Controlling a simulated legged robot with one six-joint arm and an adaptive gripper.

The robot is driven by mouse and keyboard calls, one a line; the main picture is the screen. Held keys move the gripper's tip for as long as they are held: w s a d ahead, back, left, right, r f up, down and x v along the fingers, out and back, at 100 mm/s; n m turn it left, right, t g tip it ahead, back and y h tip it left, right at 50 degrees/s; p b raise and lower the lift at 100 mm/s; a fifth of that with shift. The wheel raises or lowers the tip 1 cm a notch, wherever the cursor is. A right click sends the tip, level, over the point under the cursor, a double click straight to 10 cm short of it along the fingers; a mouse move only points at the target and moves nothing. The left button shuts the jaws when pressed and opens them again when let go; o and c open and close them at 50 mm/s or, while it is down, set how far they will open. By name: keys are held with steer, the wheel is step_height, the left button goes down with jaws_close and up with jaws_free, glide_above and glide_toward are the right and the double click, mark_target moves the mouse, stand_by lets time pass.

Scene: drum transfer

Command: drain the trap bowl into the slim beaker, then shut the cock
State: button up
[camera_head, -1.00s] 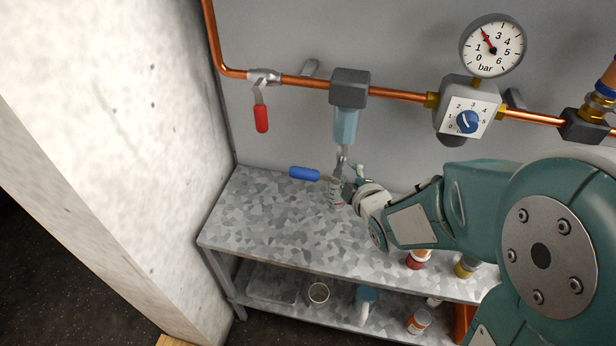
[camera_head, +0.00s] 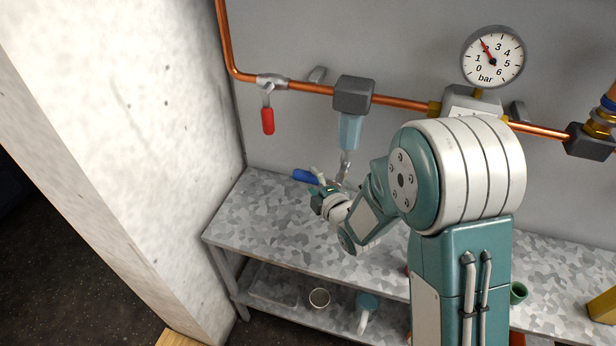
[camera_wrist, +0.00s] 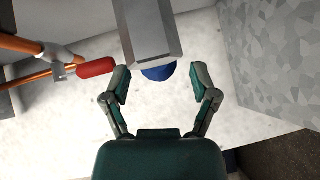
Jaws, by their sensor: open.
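The trap bowl (camera_head: 350,131), clear blue, hangs under a dark grey head (camera_head: 353,95) on the copper pipe. The metal drain cock (camera_head: 344,160) is below it, with a blue handle (camera_head: 305,176) pointing left in the head view. My gripper (camera_head: 317,190) is at the blue handle's right end, in front of the cock. In the wrist view my gripper (camera_wrist: 161,83) is open, with a blue rounded end (camera_wrist: 158,72) between its fingertips, partly covered by a grey bar. I cannot tell whether they touch. The slim beaker cannot be made out; my gripper and arm cover the area under the cock.
A red-handled valve (camera_head: 267,120) sits on the pipe at left, and a pressure gauge (camera_head: 492,57) at right. The metal bench (camera_head: 265,215) is clear at left. A concrete wall (camera_head: 130,130) bounds the left.

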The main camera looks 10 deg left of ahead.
steer(key=shift+x, duration=0.9)
steer(key=shift+w+a, duration=0.2)
steer(key=shift+a, duration=0.35)
steer(key=shift+d, duration=0.2)
steer(key=c, duration=1)
jaws_close()
